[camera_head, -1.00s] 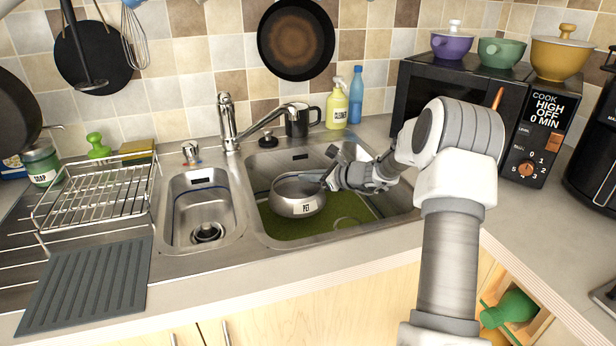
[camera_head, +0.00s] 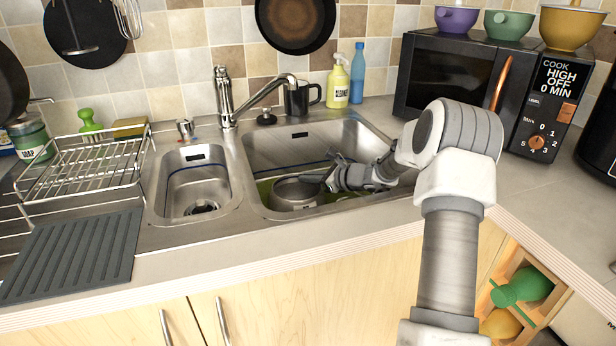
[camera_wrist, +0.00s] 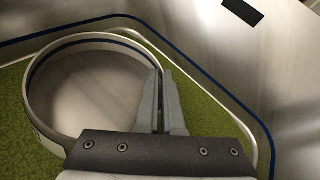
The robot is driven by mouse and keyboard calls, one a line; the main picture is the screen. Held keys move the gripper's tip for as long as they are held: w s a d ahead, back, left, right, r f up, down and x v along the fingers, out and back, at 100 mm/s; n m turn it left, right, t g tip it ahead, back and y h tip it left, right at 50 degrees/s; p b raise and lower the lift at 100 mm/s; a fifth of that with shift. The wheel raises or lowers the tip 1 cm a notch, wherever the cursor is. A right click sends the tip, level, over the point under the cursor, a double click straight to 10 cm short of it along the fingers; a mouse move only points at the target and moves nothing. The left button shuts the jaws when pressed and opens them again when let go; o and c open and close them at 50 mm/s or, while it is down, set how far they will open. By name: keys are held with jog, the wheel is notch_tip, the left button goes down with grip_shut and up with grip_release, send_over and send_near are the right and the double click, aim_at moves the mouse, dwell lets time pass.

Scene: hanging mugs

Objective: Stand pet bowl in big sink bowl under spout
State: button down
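The grey metal pet bowl (camera_head: 293,194) is upright inside the big sink bowl (camera_head: 262,150); the sink's front edge hides its lower part. My gripper (camera_head: 324,181) is at its right side. In the wrist view the two fingers (camera_wrist: 161,100) are close together at the right part of the pet bowl's rim (camera_wrist: 100,38), one inside and one outside, pinching the wall. The pet bowl is empty and low over the sink's green floor (camera_wrist: 205,105); whether it touches cannot be told. The tap's spout (camera_head: 270,90) points over the big sink bowl, above and behind the pet bowl.
The small sink bowl (camera_head: 200,190) and a dish rack (camera_head: 85,165) are to the left. A black mug (camera_head: 300,98), a cleaner bottle (camera_head: 339,82) and a blue bottle (camera_head: 357,72) stand behind the sink. A microwave (camera_head: 445,80) stands at the right.

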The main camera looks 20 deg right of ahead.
jog(key=shift+f, duration=0.35)
dwell(0.4)
jog(key=c, duration=0.7)
grip_release()
jog(key=shift+o, duration=0.2)
notch_tip(320, 180, up, 5)
jog(key=shift+d+r+p, duration=0.1)
jog(key=shift+d+p, duration=0.05)
jog(key=shift+p, duration=0.85)
jog(key=s+d+r+p, duration=0.3)
jog(key=s+d+r, duration=0.2)
jog(key=s+d, duration=0.2)
jog(key=shift+s+d+r, duration=0.3)
jog(key=shift+d+r, duration=0.1)
jog(key=shift+d, duration=0.4)
